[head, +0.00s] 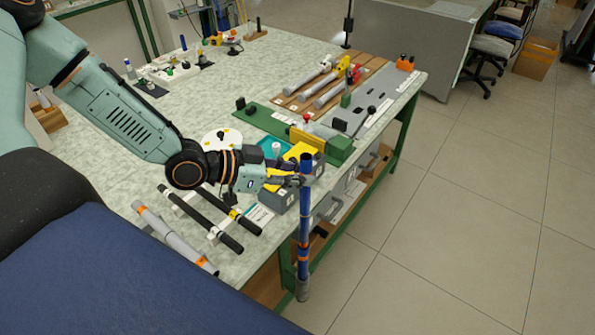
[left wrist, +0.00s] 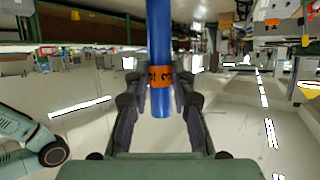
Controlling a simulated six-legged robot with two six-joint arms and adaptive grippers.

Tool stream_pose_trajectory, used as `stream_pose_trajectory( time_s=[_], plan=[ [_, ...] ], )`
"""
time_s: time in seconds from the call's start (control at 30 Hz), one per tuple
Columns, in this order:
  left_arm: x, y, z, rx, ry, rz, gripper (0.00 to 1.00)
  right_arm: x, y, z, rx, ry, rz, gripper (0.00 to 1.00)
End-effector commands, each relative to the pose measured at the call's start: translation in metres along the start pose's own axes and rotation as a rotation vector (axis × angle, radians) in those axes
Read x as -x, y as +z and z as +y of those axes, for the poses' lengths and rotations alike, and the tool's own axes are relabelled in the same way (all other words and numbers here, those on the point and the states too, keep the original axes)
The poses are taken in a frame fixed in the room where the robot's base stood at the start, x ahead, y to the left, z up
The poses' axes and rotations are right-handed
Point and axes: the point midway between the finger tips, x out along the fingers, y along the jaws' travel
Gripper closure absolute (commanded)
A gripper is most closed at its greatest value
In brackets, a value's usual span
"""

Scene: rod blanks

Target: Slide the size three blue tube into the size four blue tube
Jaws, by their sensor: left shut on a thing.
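My left gripper (head: 301,181) is shut on a blue tube (head: 306,208) that stands upright in the head view, just off the table's front right edge. In the left wrist view the blue tube (left wrist: 159,40) runs between the fingers. An orange band with a 3 on it (left wrist: 160,77) shows there. In the head view the blue length goes on down past orange bands (head: 303,254) to a grey lower end (head: 302,290). I cannot tell whether this is one tube or two in line, and no 4 is readable. My right gripper is not in view.
Black rods (head: 203,218) and a grey tube with orange bands (head: 174,238) lie on the table's near left part. Open floor (head: 450,220) lies to the right.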

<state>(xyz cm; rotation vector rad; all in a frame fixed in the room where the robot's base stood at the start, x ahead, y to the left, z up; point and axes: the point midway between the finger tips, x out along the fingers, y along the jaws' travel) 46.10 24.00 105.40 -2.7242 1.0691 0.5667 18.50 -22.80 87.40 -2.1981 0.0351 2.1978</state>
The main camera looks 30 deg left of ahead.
Motion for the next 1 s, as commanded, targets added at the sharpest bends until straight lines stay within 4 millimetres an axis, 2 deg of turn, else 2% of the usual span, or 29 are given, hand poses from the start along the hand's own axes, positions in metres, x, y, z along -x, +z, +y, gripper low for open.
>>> stream_pose_trajectory(
  time_s=[1.0],
  plan=[
    [-0.009, 0.021, 0.000, 0.000, 0.000, 0.000, 0.94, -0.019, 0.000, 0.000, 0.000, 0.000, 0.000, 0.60]
  ],
)
